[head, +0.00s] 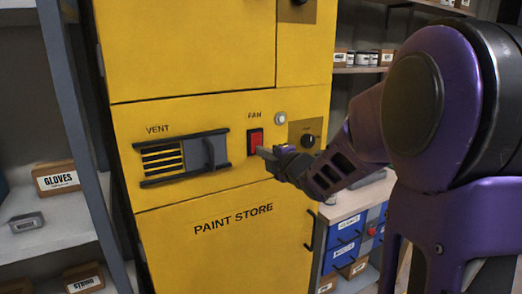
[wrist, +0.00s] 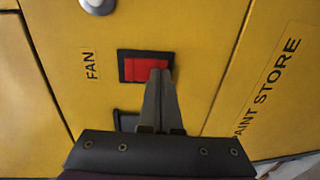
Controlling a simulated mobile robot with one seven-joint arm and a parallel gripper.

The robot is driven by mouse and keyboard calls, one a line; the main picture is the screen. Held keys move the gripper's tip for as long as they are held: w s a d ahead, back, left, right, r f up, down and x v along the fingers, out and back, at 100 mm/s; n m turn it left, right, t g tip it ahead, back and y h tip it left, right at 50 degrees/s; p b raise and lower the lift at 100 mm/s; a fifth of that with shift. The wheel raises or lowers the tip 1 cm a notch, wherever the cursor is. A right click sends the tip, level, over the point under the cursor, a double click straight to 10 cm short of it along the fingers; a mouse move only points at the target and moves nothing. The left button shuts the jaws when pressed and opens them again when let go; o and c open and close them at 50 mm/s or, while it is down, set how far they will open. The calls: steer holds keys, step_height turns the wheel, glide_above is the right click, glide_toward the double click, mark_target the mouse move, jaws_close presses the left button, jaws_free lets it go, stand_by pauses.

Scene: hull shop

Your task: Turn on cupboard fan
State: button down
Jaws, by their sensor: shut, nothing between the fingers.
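The yellow cupboard (head: 220,245) is marked "PAINT STORE" and fills the middle of the head view. Its red fan switch (head: 255,136) sits in a dark frame under the label "FAN"; it also shows in the wrist view (wrist: 133,70). A round pale lamp or button (head: 280,118) is just right of the label and looks unlit. My gripper (head: 262,151) is shut and empty, its fingertips at the lower right of the switch. In the wrist view the tips overlap the switch's edge. I cannot tell whether they touch it.
A vent with a sliding cover (head: 182,157) is left of the switch. A dark knob (head: 308,141) on a brass-coloured plate is to the right, close to my arm. Shelves with a gloves box (head: 57,180) stand left; blue drawers (head: 343,250) stand right.

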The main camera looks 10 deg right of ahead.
steer(key=shift+w+f, duration=0.1)
stand_by(0.4)
steer(key=shift+w+b, duration=0.15)
steer(key=shift+b, duration=0.25)
steer(key=shift+f, duration=0.1)
